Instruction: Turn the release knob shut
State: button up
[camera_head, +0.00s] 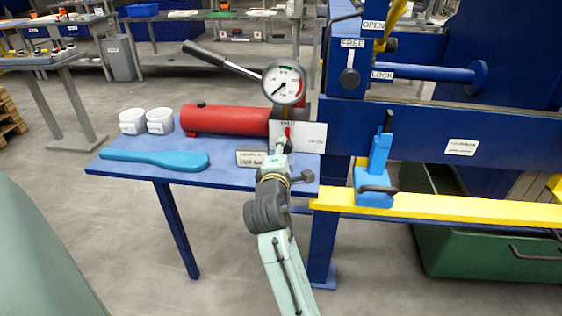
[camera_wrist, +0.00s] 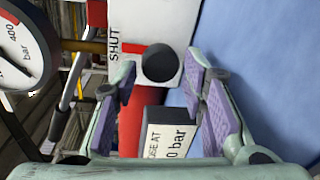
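The release knob (camera_wrist: 160,63) is a round black knob on a white plate (camera_wrist: 150,20) lettered SHUT, beside the red pump cylinder. In the wrist view it lies between and just beyond the fingertips of my gripper (camera_wrist: 160,78). The purple-padded fingers are spread, one on each side, with nothing held. Contact with the knob cannot be told. A red mark (camera_head: 287,131) shows above the fingertips.
The gauge (camera_head: 284,82) stands above the plate; the pump lever (camera_head: 222,60) slants up left. The red cylinder (camera_head: 225,120), white cups (camera_head: 132,121) and blue paddle (camera_head: 155,158) are on the blue table (camera_head: 225,178). A small label block (camera_head: 250,158) stands close left of my gripper.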

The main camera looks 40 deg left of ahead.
jog(key=v, duration=1.1)
jog(key=shift+s+d, duration=0.1)
